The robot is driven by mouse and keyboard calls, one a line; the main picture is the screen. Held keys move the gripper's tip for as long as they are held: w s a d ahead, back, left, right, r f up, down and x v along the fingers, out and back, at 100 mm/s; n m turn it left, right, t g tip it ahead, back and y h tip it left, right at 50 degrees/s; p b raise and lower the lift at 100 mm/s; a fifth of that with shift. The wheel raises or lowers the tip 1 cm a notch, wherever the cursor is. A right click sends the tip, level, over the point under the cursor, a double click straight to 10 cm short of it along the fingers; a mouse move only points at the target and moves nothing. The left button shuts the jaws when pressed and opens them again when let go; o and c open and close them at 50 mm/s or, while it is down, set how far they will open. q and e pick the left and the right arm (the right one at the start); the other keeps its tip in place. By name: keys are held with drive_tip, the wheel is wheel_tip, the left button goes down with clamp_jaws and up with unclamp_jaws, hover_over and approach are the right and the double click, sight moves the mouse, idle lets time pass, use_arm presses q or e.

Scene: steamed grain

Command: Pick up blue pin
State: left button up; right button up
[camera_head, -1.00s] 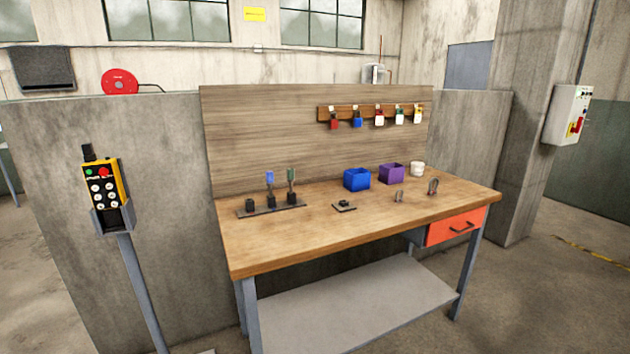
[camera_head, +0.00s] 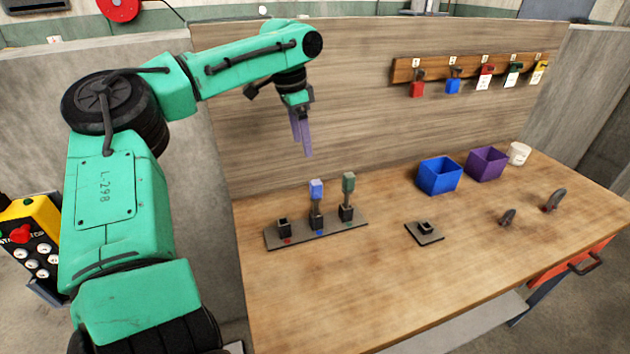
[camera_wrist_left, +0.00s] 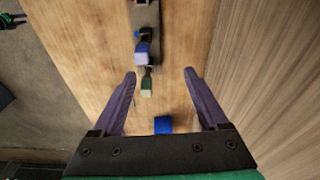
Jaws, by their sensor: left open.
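The blue pin (camera_head: 316,190) stands upright in the middle socket of a dark rack (camera_head: 345,229) at the left of the workbench. A green pin (camera_head: 348,183) stands in the socket to its right. My left gripper (camera_head: 308,153) is above and behind the rack, empty, with its purple fingers pointing down. In the left wrist view, its fingers (camera_wrist_left: 158,75) are spread apart. The blue pin (camera_wrist_left: 142,52) and green pin (camera_wrist_left: 146,86) show there, a little beyond and between the fingertips. My right gripper is not in view.
A single-socket block (camera_head: 425,232) lies mid-table. A blue bin (camera_head: 439,176), purple bin (camera_head: 487,163) and white cup (camera_head: 518,154) stand at the back right. Two small dark curved objects lie at right. Padlocks hang from a rail (camera_head: 400,72) on the back panel.

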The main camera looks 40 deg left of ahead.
sight(315, 182)
use_arm(q)
drive_tip(key=shift+m, duration=0.4)
drive_tip(key=d, duration=0.1)
drive_tip(key=d+f, duration=0.1)
drive_tip(key=d, duration=0.1)
drive_tip(key=s+d, duration=0.1)
drive_tip(key=shift+d+f, duration=0.25)
drive_tip(key=f, duration=0.3)
drive_tip(key=f+p, duration=0.1)
drive_tip(key=shift+w+a+f, duration=0.2)
drive_tip(key=shift+a, duration=0.2)
drive_tip(key=f, duration=0.2)
drive_tip(key=f+p, duration=0.1)
drive_tip(key=f, duration=0.1)
drive_tip(key=w+f+p, duration=0.1)
drive_tip(key=f, duration=0.1)
drive_tip(key=shift+d+f, duration=0.2)
drive_tip(key=shift+d, duration=0.05)
drive_tip(key=shift+w+a+f, duration=0.1)
drive_tip(key=shift+a+f, duration=0.05)
drive_tip(key=shift+f, duration=0.1)
clamp_jaws()
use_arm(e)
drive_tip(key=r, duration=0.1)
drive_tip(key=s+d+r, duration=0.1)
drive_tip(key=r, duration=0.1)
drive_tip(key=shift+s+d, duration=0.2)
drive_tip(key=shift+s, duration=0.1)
